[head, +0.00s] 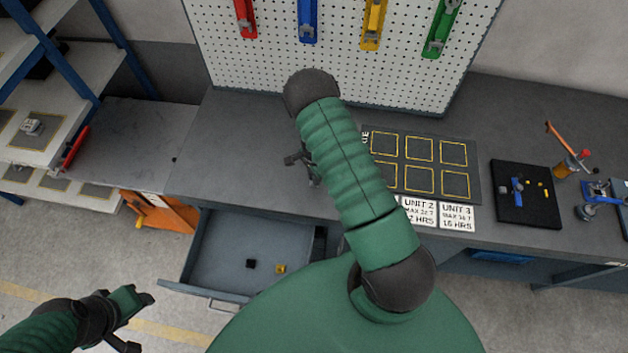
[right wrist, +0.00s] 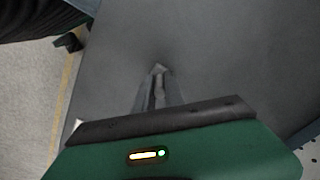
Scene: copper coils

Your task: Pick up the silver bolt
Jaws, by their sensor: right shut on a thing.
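My right gripper (head: 302,164) is above the grey workbench, left of the dark mat, partly hidden by my green arm in the head view. In the right wrist view its two fingers (right wrist: 159,90) are close together, shut on a small light-grey piece (right wrist: 159,68) at the tips. This looks like the silver bolt, though most of it is hidden between the fingers. My left gripper (head: 137,318) is at the lower left, over the floor beside the open drawer. Its jaw opening is not clear.
The open drawer (head: 205,284) holds a small black block (head: 251,264) and a yellow block (head: 280,268). The dark mat (head: 472,172) has yellow squares. A black tray (head: 525,212) with small parts lies to the right. The pegboard (head: 335,75) stands behind. The bench's left part is clear.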

